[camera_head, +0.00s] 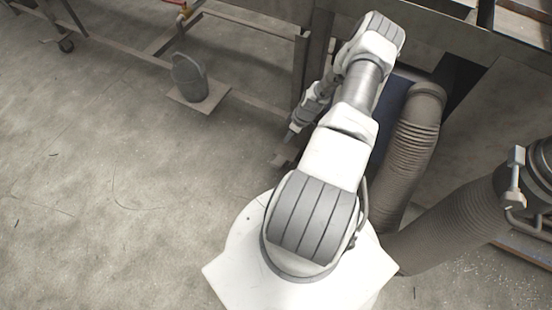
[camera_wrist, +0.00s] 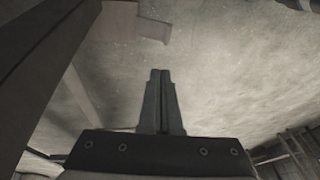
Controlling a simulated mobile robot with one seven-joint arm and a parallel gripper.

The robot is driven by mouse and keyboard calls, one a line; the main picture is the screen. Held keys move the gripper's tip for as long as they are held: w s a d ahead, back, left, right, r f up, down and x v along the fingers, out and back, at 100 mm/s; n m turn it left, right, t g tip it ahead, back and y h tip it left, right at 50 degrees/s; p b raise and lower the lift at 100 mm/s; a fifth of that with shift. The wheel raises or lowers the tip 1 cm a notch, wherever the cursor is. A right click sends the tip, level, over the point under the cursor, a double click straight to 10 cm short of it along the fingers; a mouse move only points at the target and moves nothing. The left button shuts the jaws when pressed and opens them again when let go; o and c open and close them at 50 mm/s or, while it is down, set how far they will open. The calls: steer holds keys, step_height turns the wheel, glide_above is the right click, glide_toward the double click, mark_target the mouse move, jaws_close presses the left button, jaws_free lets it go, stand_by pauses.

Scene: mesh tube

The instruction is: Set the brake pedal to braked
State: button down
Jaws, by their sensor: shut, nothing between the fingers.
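A dark grey, round-topped upright piece (camera_head: 188,76) stands on a flat square plate (camera_head: 211,103) on the floor at the upper left of the head view. It looks like a pedal, but I cannot be sure that it is the brake pedal. My gripper (camera_head: 289,137) points down to the right of it, well apart from it, close to a small brown flat piece (camera_head: 280,158) low on the frame. In the wrist view my gripper (camera_wrist: 160,72) is shut and empty. A flat plate with a tab (camera_wrist: 152,28) shows beyond its fingertips.
A metal frame (camera_head: 262,103) with posts and low rails runs along the top of the head view. A ribbed hose (camera_head: 408,150) rises right of my arm. The floor at left is clear.

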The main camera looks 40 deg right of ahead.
mark_target(274, 164)
steer(key=shift+s+a+f, duration=0.1)
steer(key=shift+s+f, duration=0.15)
steer(key=shift+f, duration=0.4)
steer(key=shift+f, duration=0.1)
steer(key=b+x, duration=0.1)
steer(key=x, duration=0.3)
steer(key=b+x, duration=0.2)
steer(key=x, duration=0.2)
steer(key=s+b+x, duration=0.1)
steer(key=b+x, duration=0.1)
steer(key=x, duration=0.3)
steer(key=shift+a+f, duration=0.1)
steer(key=shift+a, duration=0.2)
steer(key=shift+a+f, duration=0.15)
steer(key=shift+f, duration=0.05)
steer(key=shift+s+a, duration=0.1)
steer(key=shift+a, duration=0.05)
